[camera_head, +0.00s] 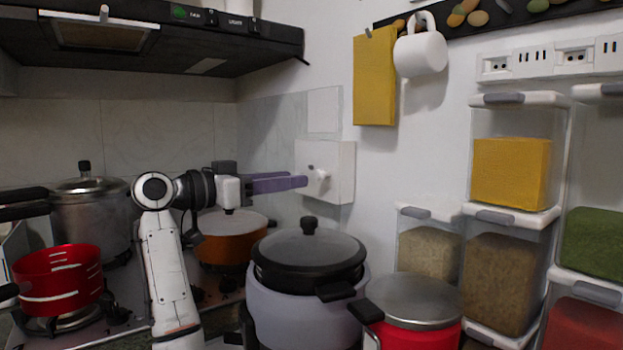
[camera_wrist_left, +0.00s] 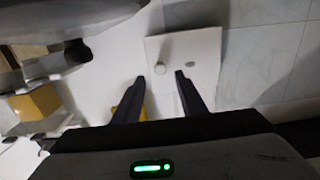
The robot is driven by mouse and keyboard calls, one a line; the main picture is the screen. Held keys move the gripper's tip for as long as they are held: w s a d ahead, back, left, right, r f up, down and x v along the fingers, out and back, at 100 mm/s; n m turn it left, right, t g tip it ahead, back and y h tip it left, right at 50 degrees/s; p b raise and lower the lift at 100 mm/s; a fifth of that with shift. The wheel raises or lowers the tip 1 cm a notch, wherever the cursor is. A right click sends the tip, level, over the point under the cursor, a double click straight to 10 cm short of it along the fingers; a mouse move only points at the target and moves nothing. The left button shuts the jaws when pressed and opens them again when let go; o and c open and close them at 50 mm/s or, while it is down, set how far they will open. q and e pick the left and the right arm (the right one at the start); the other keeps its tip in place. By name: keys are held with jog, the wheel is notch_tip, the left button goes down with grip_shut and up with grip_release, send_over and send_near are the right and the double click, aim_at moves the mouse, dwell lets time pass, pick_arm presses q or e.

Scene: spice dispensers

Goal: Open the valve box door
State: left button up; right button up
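The valve box (camera_head: 340,160) is a white box on the wall, and its front door looks shut. A small round white knob (camera_head: 322,174) sticks out of the door. My left gripper (camera_head: 304,181) reaches in from the left with its purple fingers pointing at the box, close to the knob. In the left wrist view, the box (camera_wrist_left: 205,48) lies ahead of the fingers, and the knob (camera_wrist_left: 160,68) shows between the spread fingertips (camera_wrist_left: 159,78). The fingers are open and empty; contact with the box cannot be told. My right gripper is not in view.
A large pot with a dark lid (camera_head: 307,258) stands below the box, with a red pot (camera_head: 415,303) to its right. An orange pot (camera_head: 232,245) is behind my left arm. The range hood (camera_head: 190,40) hangs above. Spice containers (camera_head: 505,230) stand at right.

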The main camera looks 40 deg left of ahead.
aim_at(316, 177)
pick_arm(q)
jog(key=x, duration=0.6)
jog(key=shift+w+d+p, duration=0.1)
jog(key=shift+w+p, duration=0.2)
jog(key=shift+w, duration=0.1)
grip_shut()
